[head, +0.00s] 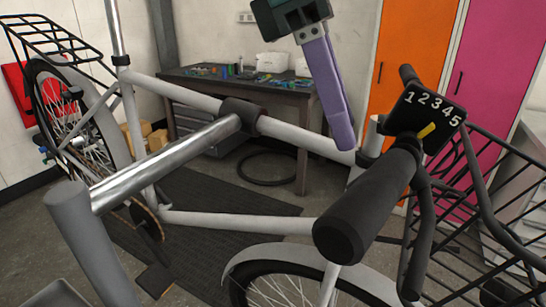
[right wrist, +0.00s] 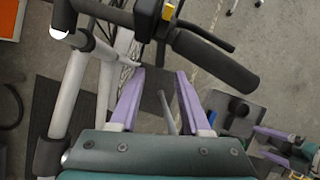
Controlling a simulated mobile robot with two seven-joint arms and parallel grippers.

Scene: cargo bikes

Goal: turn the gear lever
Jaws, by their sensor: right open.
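The gear shifter is a black box (head: 428,108) with white numbers 1 to 5, on the handlebar beside the black grip (head: 368,205). Its short yellow gear lever (head: 427,130) points at the lower right part of the number row. The lever also shows at the top edge of the right wrist view (right wrist: 169,3). My right gripper (head: 345,143) hangs left of the shifter, apart from it. In the right wrist view its purple fingers (right wrist: 158,75) are spread and empty. My left gripper (right wrist: 262,143) shows only in the right wrist view, fingers apart, nothing between them.
The white bike frame (head: 235,222) is held by a grey stand (head: 95,245) with a clamp. A black front rack (head: 505,185) stands right of the handlebar. A workbench (head: 290,95) and orange locker (head: 412,45) are behind. There is open space above the grip.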

